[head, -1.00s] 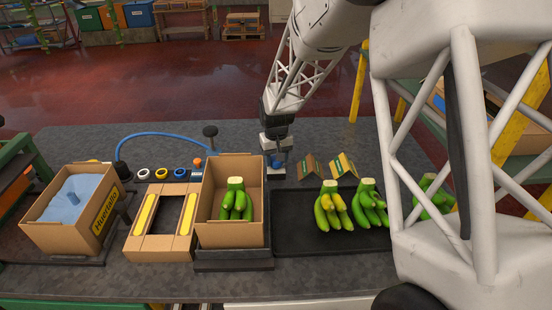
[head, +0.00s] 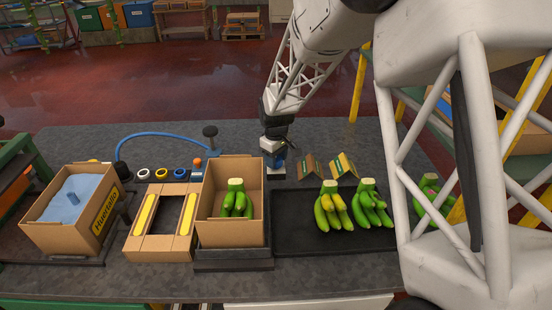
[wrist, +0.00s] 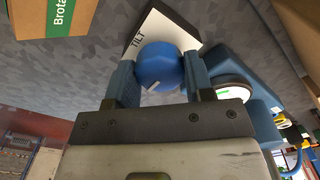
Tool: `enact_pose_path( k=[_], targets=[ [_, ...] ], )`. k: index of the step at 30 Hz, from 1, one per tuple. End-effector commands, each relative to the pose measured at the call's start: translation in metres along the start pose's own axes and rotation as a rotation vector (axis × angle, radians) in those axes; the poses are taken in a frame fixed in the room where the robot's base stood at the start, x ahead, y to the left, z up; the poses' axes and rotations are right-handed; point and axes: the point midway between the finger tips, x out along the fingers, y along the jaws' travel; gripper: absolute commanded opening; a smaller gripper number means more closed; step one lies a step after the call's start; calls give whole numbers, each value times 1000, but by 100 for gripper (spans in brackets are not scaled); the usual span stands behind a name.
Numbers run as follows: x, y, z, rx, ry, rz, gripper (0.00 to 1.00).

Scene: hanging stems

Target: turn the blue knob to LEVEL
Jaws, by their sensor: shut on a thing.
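The blue knob (wrist: 158,66) sits on a small white plate (wrist: 172,30) and is seen close up in the wrist view. A white pointer line on the knob faces the lower left of that view. The word TILT shows on the plate, left of the knob; no LEVEL mark is readable. My gripper (wrist: 160,78) is shut on the knob, one blue-grey finger on each side. In the head view my gripper (head: 276,158) points down just behind the right side of the open carton, and mostly hides the knob.
An open carton (head: 217,234) with green bananas stands just in front of the gripper. A dark post with a round head (head: 210,132) rises to the left. Two small folded cards (head: 343,166) stand to the right. Banana bunches (head: 332,210) lie on a black tray (head: 290,235).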

Motion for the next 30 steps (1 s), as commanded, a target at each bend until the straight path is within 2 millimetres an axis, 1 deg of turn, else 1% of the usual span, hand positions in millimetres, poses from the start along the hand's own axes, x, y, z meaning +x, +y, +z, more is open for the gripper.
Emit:
enact_pose_path(
  k=[7, 8, 12, 23, 26, 30],
  targets=[
    [-2, 0, -1, 0, 3, 2, 24],
    [-2, 0, -1, 0, 3, 2, 53],
    [-1, 0, -1, 1, 2, 1, 73],
    [-2, 0, 0, 1, 1, 1, 73],
    [-7, 0, 0, 1, 2, 1, 73],
    [-19, 0, -1, 1, 2, 1, 73]
  ],
)
